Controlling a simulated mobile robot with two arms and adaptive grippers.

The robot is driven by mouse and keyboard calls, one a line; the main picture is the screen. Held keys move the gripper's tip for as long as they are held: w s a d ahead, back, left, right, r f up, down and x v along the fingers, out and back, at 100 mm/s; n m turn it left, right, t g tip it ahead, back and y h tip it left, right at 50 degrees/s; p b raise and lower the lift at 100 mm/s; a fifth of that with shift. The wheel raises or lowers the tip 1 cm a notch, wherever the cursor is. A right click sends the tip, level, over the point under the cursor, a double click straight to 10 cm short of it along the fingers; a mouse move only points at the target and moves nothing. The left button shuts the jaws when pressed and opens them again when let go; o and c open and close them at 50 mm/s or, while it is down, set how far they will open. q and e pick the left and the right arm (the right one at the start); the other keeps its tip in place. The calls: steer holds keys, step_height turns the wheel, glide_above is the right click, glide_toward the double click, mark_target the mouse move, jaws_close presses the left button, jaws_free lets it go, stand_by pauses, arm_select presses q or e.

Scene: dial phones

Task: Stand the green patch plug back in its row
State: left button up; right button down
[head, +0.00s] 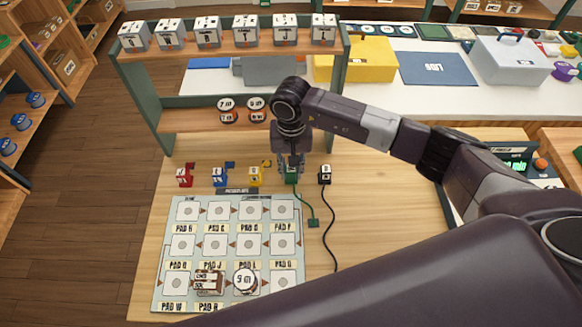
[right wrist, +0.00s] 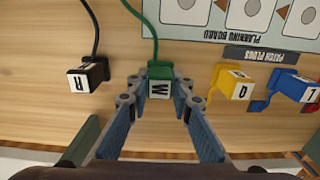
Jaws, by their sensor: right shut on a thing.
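The green patch plug (head: 291,178) is between the fingers of my right gripper (head: 290,168), in line with the other plugs, between the yellow plug (head: 256,176) and the black plug (head: 325,174). In the right wrist view my right gripper (right wrist: 158,86) has a finger on each side of the green plug (right wrist: 160,72), and its lettered white face shows. Its green cord runs to a small green tag (head: 313,223). I cannot tell whether the plug's base touches the table. The red plug (head: 184,177) and blue plug (head: 218,177) stand farther left. My left gripper is not in view.
The planning board (head: 165,255) lies in front of the row, with a brown block (head: 209,282) and a round white piece (head: 245,280) on it. A shelf (head: 185,116) with grey boxes stands behind. The black plug's cord trails across the table; the table right of it is bare.

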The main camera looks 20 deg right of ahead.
mark_target(291, 169)
steer(key=shift+f, duration=0.15)
steer(key=shift+f+b, duration=0.2)
steer(key=shift+b, duration=0.2)
steer(key=c, duration=1.7)
jaws_free()
steer(key=shift+r, duration=0.1)
steer(key=shift+r+p, duration=0.15)
steer(key=shift+p, duration=0.15)
step_height(291, 169, up, 12)
steer(key=b, duration=0.3)
steer(key=shift+b, duration=0.4)
